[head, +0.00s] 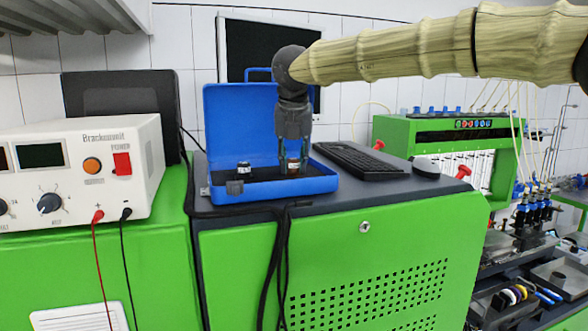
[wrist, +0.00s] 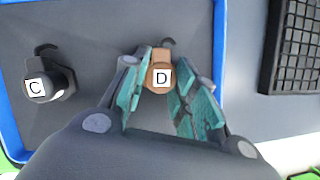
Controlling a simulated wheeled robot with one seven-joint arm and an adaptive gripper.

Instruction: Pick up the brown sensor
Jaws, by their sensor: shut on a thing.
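The brown sensor (wrist: 162,55) has a white label with the letter D. It stands in the right part of the blue case (head: 330,184), and its brown body also shows in the head view (head: 294,167). My gripper (head: 293,155) points straight down into the case from above. In the wrist view, its teal-padded fingers (wrist: 161,80) are on either side of the brown sensor, shut on it. The sensor appears to be still down at the case's dark floor; whether it touches is hidden.
A dark sensor labelled C (wrist: 60,80) stands left in the same case. The open blue lid (head: 235,125) rises behind. A black keyboard (head: 358,160) and a mouse (head: 426,167) lie to the right. A white power supply (head: 85,170) stands left.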

